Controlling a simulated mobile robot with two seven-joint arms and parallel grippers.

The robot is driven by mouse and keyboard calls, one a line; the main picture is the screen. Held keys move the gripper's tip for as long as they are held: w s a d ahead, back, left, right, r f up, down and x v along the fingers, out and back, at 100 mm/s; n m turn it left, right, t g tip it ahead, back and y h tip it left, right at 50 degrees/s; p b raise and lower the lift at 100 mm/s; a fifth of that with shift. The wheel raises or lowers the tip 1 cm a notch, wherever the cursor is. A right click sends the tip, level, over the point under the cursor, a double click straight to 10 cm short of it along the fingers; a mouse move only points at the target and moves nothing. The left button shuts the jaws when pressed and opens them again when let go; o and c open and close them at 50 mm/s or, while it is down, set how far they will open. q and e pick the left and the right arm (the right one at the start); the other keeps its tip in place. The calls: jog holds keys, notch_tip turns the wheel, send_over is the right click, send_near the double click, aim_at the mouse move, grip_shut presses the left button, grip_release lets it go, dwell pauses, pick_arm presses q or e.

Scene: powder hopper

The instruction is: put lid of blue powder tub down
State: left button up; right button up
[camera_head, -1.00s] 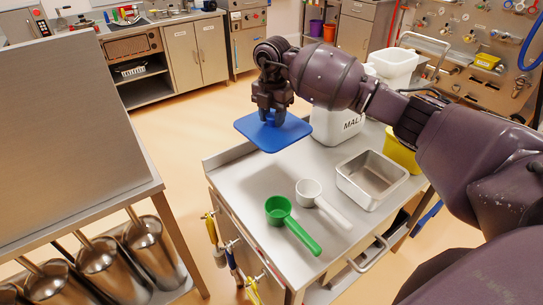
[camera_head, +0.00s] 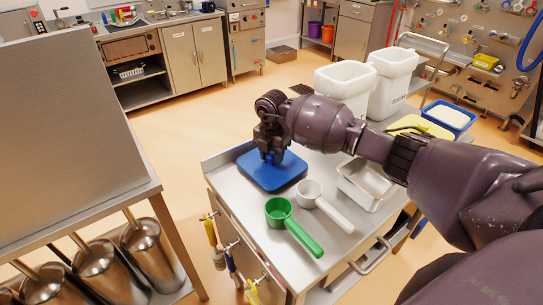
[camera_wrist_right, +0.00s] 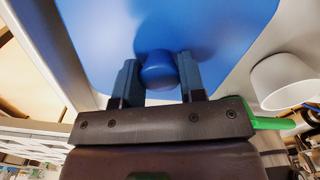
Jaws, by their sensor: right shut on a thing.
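The blue lid (camera_head: 274,178) is flat and level at the left end of the steel table, and it looks to be on or very close to the tabletop. It fills the top of the right wrist view (camera_wrist_right: 210,25). My right gripper (camera_head: 270,155) is above the lid and shut on its round blue knob (camera_wrist_right: 158,72), with one finger on each side. The blue powder tub (camera_head: 449,117), open with pale powder in it, stands at the far right. My left gripper is not in view.
A green scoop (camera_head: 292,226) and a white scoop (camera_head: 324,205) lie just right of the lid. A steel pan (camera_head: 366,184) sits beyond them, partly behind my arm. White tubs (camera_head: 345,85) stand at the back. The table's left edge is close to the lid.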

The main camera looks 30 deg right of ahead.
aim_at(272, 155)
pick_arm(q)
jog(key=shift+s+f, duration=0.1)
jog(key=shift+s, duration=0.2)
pick_arm(e)
jog(key=shift+f, duration=0.15)
jog(key=o, duration=0.9)
jog(key=shift+o, duration=0.2)
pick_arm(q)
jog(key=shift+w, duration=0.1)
pick_arm(e)
jog(key=shift+r, duration=0.5)
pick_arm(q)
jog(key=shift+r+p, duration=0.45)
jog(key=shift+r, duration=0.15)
pick_arm(e)
notch_tip(272, 155, up, 11)
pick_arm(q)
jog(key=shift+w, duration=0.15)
